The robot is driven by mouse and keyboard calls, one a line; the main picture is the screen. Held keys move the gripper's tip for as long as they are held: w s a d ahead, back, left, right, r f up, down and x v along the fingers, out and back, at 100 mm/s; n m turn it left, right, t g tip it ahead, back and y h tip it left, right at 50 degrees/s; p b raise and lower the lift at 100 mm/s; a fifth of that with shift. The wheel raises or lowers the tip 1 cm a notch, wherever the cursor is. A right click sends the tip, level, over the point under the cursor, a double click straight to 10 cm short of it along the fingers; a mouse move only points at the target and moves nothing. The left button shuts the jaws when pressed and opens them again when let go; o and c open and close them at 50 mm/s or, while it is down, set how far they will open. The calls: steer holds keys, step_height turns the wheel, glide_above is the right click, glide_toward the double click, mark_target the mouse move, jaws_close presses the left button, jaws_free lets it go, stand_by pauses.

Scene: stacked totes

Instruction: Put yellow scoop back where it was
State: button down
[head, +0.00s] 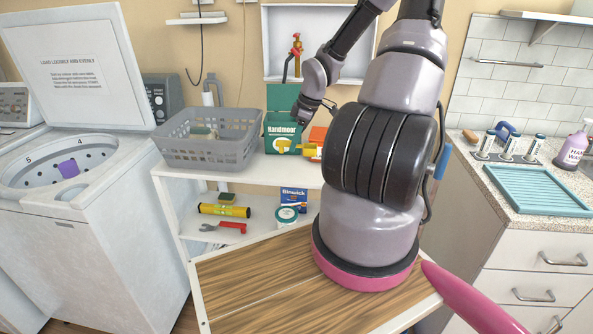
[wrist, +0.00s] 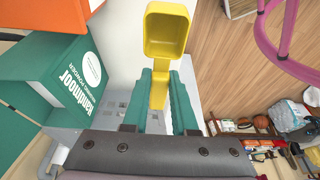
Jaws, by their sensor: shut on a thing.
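The yellow scoop (wrist: 166,32) is between the two teal fingers of my gripper (wrist: 161,74) in the wrist view. The fingers are closed on its handle, and its open bowl points away from the palm. In the head view my gripper (head: 309,110) is above the right end of the white shelf top, by the green Handmoor washing powder box (head: 283,125). A yellow patch below it looks like the scoop (head: 311,150). The green box (wrist: 75,85) stands left of the scoop in the wrist view, apart from it. Its lid is up.
An orange box (head: 317,135) stands right of the green box. A grey basket (head: 207,138) is left of it. The lower shelf holds a yellow tube (head: 224,210), a red-handled tool (head: 232,227), a Binwick box (head: 293,197) and a round tub (head: 286,215). An open washing machine (head: 80,230) is at the left.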

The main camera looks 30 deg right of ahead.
step_height(320, 180, down, 8)
steer(key=shift+f, duration=0.1)
steer(key=shift+a, duration=0.1)
stand_by(0.3)
steer(key=c, duration=0.7)
jaws_free()
